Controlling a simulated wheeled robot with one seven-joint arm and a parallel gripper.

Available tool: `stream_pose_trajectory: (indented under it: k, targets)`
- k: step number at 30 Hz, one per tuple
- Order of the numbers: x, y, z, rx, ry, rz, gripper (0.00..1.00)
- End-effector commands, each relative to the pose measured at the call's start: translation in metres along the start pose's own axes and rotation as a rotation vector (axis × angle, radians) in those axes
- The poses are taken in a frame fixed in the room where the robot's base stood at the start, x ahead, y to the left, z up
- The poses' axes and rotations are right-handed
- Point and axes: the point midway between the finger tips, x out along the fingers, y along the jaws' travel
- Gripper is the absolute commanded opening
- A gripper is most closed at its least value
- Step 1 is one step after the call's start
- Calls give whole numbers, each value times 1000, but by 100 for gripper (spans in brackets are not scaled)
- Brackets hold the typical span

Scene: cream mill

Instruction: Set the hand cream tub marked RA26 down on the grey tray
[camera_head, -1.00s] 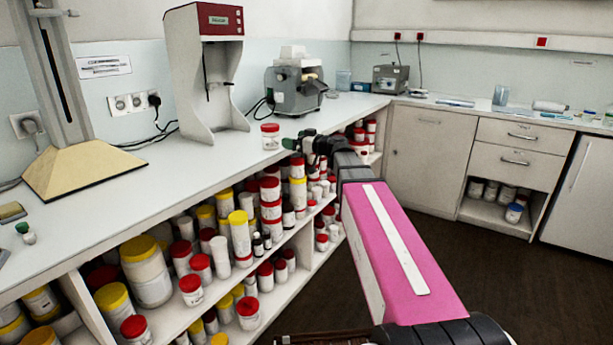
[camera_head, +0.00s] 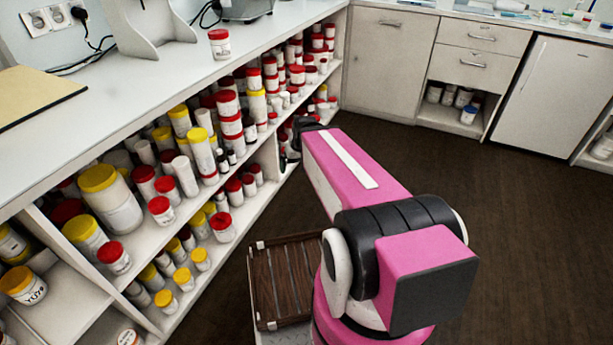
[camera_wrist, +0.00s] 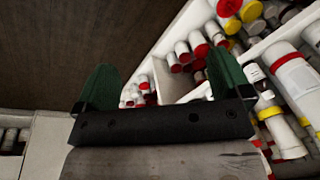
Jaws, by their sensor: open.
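A white tub with a red lid (camera_head: 220,44) stands upright and alone on the counter near its front edge; its label is too small to read. More red-lidded tubs (camera_head: 160,209) crowd the shelves below, and I cannot read RA26 on any. My gripper (camera_wrist: 163,75) is open and empty, its two green fingers apart, with shelves of tubs beyond them. In the head view my gripper is mostly hidden behind my arm, low beside the shelf front and below the counter. I cannot make out a grey tray in either view.
A white counter (camera_head: 150,95) runs above open shelves packed with red- and yellow-lidded tubs. A brown slatted wooden crate (camera_head: 285,280) lies beside my arm. White cabinets (camera_head: 388,65) stand at the back. The dark floor (camera_head: 520,230) on the right is clear.

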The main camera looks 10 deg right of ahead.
Motion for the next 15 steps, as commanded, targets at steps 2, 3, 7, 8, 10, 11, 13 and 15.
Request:
stream_pose_trajectory:
  k: [2,3,7,8,10,11,13,15]
  targets:
    - [7,13,24,57,-52,75,96]
    - [10,18,31,80,-71,105,96]
    - [13,27,42,120,-98,162,100]
    - [14,28,43,124,-100,167,100]
    - [14,29,44,128,-101,171,100]
    - [14,28,43,130,-100,170,100]
    - [12,26,37,151,-88,155,100]
    - [9,20,26,205,-61,122,100]
